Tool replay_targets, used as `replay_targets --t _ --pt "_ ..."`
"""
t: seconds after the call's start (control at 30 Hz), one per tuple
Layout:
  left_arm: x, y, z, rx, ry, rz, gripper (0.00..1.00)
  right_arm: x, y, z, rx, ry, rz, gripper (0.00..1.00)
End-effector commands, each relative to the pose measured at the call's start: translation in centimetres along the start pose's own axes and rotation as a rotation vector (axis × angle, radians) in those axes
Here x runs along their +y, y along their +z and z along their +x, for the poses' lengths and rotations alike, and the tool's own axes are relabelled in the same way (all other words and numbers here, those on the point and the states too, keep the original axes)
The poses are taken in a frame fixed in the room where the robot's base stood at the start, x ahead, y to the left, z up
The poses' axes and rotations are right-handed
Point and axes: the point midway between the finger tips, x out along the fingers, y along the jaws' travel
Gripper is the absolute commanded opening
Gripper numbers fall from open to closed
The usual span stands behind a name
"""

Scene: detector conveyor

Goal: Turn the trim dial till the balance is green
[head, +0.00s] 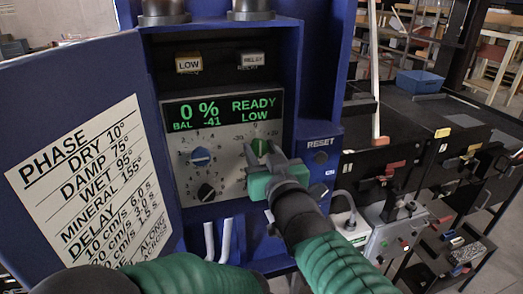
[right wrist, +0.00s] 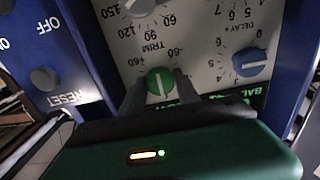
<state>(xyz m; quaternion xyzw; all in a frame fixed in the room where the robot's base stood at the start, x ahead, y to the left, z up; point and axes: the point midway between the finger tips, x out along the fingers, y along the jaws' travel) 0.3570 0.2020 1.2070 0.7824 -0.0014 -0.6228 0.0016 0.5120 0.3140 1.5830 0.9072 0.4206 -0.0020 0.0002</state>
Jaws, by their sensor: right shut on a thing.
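The trim dial (head: 260,147) is a round green knob with a white pointer line, on the right of the grey control panel (head: 233,190). My right gripper (head: 268,160) is shut on it. In the right wrist view, which is upside down, the fingers stand on both sides of the trim dial (right wrist: 159,82) below the word TRIM. The display (head: 223,111) above reads 0 %, READY, BAL -41 and LOW in green letters. My left gripper is not in view; only part of my arm shows at the bottom.
A blue dial (head: 201,157) and a black dial (head: 206,192) share the panel. A RESET button (head: 321,157) is on the blue housing to the right. The open blue door (head: 60,90) with a PHASE list fills the left. Dark conveyor units (head: 420,125) stand at right.

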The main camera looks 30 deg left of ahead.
Motion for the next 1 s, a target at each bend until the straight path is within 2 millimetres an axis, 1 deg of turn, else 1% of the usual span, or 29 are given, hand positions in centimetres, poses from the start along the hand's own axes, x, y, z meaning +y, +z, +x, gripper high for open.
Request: replay_targets --t 0.27,0.47,0.67,1.0 --pt "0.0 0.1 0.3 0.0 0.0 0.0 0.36 0.3 0.0 -0.1 0.0 0.005 0.017 0.0" --pt "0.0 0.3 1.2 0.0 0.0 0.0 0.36 0.4 0.1 -0.1 0.002 0.006 0.092 0.0" --pt "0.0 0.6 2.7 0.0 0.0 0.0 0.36 0.5 0.3 -0.1 0.004 0.006 0.235 0.0" --pt "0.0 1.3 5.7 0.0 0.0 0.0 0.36 0.7 0.4 -0.1 0.004 0.006 0.554 0.0"
